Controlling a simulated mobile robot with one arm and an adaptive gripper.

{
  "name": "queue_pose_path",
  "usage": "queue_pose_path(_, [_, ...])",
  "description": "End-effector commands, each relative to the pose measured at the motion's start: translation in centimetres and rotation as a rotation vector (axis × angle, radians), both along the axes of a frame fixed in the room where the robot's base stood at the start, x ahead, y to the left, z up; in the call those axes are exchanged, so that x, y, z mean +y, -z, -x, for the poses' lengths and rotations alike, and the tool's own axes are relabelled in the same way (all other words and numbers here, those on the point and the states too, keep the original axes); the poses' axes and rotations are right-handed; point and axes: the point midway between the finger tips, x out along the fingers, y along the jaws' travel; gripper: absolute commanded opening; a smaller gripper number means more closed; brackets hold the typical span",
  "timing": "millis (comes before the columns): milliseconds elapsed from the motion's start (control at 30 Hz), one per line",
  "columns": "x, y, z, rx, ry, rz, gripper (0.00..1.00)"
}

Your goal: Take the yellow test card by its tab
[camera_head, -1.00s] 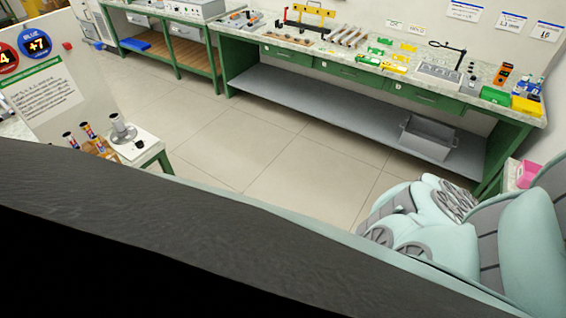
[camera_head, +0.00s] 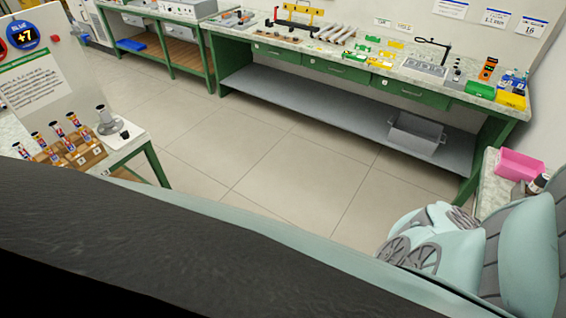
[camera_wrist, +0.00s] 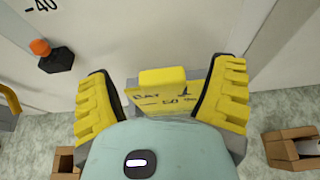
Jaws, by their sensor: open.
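In the wrist view my gripper (camera_wrist: 163,68) is open, with its ribbed yellow fingers spread left and right. Between them shows a yellow lettered piece (camera_wrist: 160,98) with a brighter, plain, tab-like block (camera_wrist: 162,77) on its upper edge. It looks like the yellow test card, but I cannot tell for certain. A gap shows between it and each finger. Its lower part is hidden behind my pale green wrist. In the head view my fingers are not visible.
In the wrist view a pale panel stands beyond, with an orange-topped black knob (camera_wrist: 55,56). Brown open boxes (camera_wrist: 292,150) flank the speckled surface. In the head view a long green bench (camera_head: 335,68) holds tools, a wooden rack (camera_head: 80,155) stands left, and a pink bin (camera_head: 520,165) right.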

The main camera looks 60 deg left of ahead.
Motion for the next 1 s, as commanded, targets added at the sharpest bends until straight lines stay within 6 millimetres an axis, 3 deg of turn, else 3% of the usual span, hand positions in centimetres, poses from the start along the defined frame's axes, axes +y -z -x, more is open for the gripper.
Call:
queue_pose_path(367, [-0.26,0.37,0.04,0.001,0.004,0.001,0.83])
queue_pose_path(1000, [-0.18,0.43,-0.01,0.001,0.002,-0.001,0.17])
